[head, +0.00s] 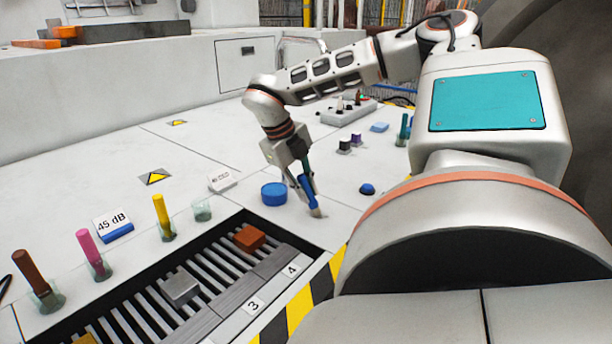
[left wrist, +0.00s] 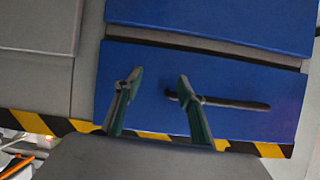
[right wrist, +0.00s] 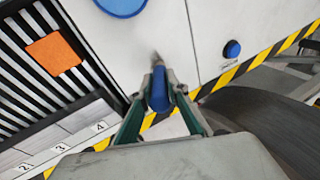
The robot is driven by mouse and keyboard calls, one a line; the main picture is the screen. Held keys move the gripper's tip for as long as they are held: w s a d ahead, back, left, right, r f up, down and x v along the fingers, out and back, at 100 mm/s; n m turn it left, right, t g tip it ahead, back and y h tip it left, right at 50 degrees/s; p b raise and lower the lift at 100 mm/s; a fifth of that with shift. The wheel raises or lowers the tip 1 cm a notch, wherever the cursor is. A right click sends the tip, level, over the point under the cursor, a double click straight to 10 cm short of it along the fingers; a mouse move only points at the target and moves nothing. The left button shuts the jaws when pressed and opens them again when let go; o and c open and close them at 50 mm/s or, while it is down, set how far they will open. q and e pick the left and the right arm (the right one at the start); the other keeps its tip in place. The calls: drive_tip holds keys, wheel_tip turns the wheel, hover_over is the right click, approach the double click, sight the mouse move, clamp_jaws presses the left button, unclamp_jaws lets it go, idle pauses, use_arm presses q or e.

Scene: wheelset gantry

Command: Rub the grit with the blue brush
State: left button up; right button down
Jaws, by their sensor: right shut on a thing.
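My right gripper (head: 300,172) is shut on the blue brush (head: 308,193), which it holds tilted with its pale bristles down, at the table top just beyond the slotted tray's far right corner. In the right wrist view the brush (right wrist: 159,90) is between the two fingertips (right wrist: 160,82). I cannot tell whether the bristles touch the surface. I cannot make out the grit; the brush tip may cover it. My left gripper (left wrist: 160,76) is open and empty in front of a blue drawer front with a dark handle (left wrist: 222,101); it is not in the head view.
A blue round tub (head: 274,193) stands just left of the brush, and a blue button (head: 367,189) is to its right. The slotted tray (head: 215,318) holds an orange block (head: 249,238) and a grey block (head: 180,288). Coloured sticks in clear holders stand at left.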

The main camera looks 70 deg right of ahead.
drive_tip(key=shift+w+d+b, duration=0.35)
drive_tip(key=shift+w+b, duration=0.3)
drive_tip(key=shift+w, duration=0.15)
drive_tip(key=shift+w+d+b, duration=0.3)
drive_tip(key=shift+w+b, duration=0.3)
drive_tip(key=shift+w, duration=0.2)
use_arm(q)
drive_tip(key=shift+s+f, duration=0.35)
drive_tip(key=shift+f, duration=0.4)
use_arm(e)
drive_tip(key=shift+w+r, duration=0.1)
use_arm(q)
drive_tip(key=shift+w+r+p, duration=0.25)
drive_tip(key=shift+r+p, duration=0.3)
drive_tip(key=shift+r, duration=0.3)
use_arm(e)
wheel_tip(320, 180, up, 6)
drive_tip(key=shift+f, duration=0.1)
